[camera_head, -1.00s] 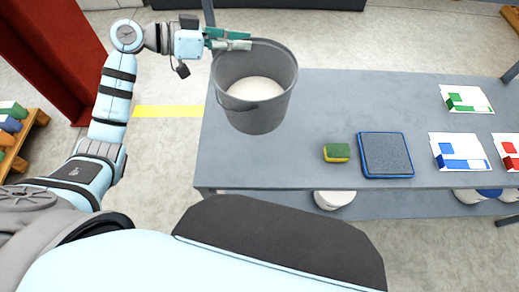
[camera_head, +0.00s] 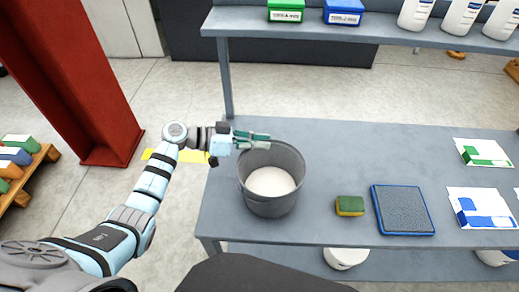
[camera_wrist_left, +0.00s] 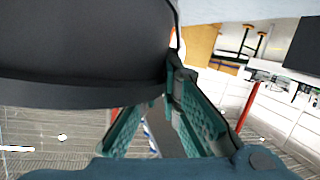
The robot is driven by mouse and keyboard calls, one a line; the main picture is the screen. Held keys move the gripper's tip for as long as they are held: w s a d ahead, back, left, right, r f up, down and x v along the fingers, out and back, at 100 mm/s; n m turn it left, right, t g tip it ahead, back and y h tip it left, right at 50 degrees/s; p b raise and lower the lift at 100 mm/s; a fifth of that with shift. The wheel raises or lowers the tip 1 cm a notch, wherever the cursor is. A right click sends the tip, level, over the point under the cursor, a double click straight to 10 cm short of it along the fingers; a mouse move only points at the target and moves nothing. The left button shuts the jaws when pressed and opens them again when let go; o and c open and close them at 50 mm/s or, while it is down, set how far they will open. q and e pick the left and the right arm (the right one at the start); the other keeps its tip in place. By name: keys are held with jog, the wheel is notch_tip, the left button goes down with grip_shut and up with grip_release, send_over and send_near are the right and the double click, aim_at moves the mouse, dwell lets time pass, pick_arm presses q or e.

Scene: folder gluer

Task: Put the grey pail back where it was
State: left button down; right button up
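The grey pail (camera_head: 270,207) is upright at the left end of the grey table, with pale contents inside. It is on or just above the table top; I cannot tell whether it touches. My left gripper (camera_head: 268,140) is at the pail's far rim, its teal fingers close together on it. In the left wrist view the pail (camera_wrist_left: 80,50) fills the upper left as a dark shape beside the fingertips (camera_wrist_left: 158,98), and the exact contact is partly hidden. My right gripper is not in view.
On the grey table (camera_head: 310,150) a green-yellow sponge (camera_head: 349,206) and a blue-edged pad (camera_head: 403,210) lie right of the pail. Printed cards (camera_head: 485,207) lie farther right. A shelf (camera_head: 350,32) with bins and bottles stands behind. A red column (camera_head: 75,80) is at left.

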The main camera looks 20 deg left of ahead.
pick_arm(q)
jog(key=shift+f, duration=0.85)
jog(key=c, duration=1.8)
grip_release()
jog(key=shift+s, duration=0.1)
jog(key=v, duration=1.2)
